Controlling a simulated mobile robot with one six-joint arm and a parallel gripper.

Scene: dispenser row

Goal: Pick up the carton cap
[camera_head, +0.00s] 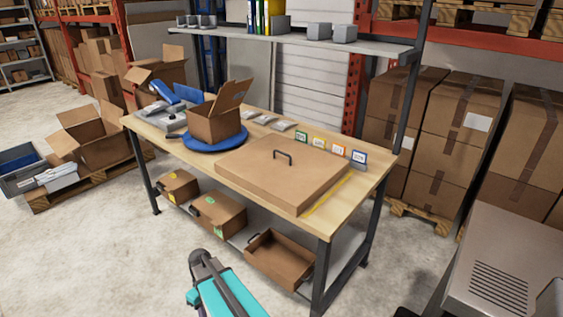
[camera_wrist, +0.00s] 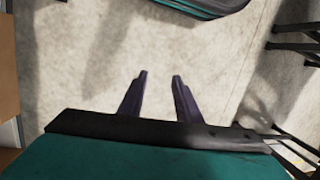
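The carton cap (camera_head: 270,178) is a wide, flat brown cardboard lid with a dark arched handle (camera_head: 284,155) on top. It lies on the right half of the wooden workbench (camera_head: 335,212) in the head view. My gripper (camera_wrist: 160,75) shows in the wrist view with its two dark fingers apart. Only bare concrete floor shows between them, so it is open and empty. The cap is not recognisable in the wrist view. In the head view my teal arm is low in front of the bench, away from the cap; the fingers cannot be made out there.
An open carton (camera_head: 214,122) stands on a blue round turntable (camera_head: 201,144) left of the cap. Small coloured label cards (camera_head: 319,142) line the bench's back edge. A shelf (camera_head: 290,40) spans above. Boxes and an open drawer (camera_head: 279,258) sit below. The floor in front is clear.

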